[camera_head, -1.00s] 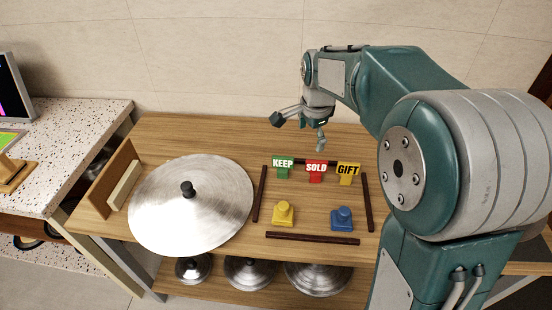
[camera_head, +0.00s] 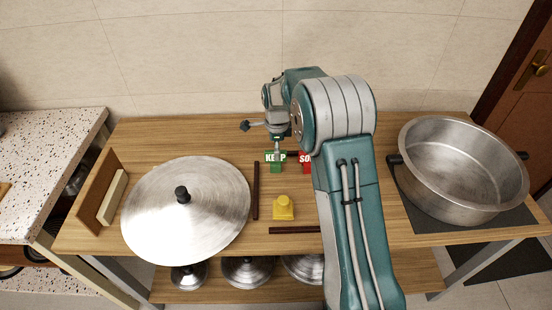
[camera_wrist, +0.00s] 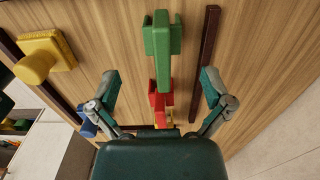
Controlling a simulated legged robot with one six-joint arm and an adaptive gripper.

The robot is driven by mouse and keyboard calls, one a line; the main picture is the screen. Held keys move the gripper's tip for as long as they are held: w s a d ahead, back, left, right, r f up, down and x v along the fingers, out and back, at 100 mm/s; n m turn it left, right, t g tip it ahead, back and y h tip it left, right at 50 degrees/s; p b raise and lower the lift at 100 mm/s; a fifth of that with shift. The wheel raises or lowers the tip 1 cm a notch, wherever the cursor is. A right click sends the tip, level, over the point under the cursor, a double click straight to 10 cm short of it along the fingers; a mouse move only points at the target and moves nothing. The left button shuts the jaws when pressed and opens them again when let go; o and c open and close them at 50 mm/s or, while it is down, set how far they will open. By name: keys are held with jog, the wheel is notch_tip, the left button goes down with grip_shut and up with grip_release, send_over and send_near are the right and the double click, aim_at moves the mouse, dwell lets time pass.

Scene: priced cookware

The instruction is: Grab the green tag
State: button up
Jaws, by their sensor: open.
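The green KEEP tag (camera_head: 275,163) stands on the wooden table inside dark strips. In the wrist view the green tag (camera_wrist: 162,50) is upper middle, beyond and between the two fingers. The red SOLD tag (camera_head: 307,163) stands to its right, partly hidden by my arm. The red tag also shows in the wrist view (camera_wrist: 158,96), between the fingers, with a bit of a yellow tag (camera_wrist: 163,118) behind it. My gripper (camera_wrist: 160,88) is open and empty, apart from the green tag. In the head view my gripper (camera_head: 263,130) is just behind and above it.
A yellow knobbed piece (camera_head: 283,208) sits in front of the tags. A blue piece (camera_wrist: 87,122) shows partly in the wrist view. A large metal lid (camera_head: 160,215) lies left, a big pot (camera_head: 460,190) stands right. Dark strips (camera_head: 256,190) border the tags.

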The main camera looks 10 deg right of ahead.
jog(key=shift+a+f, duration=0.2)
jog(key=shift+f, duration=0.05)
jog(key=f, duration=0.4)
jog(key=shift+w+d+f, duration=0.1)
jog(key=shift+w+f, duration=0.1)
jog(key=shift+f, duration=0.2)
jog(key=c, duration=1.1)
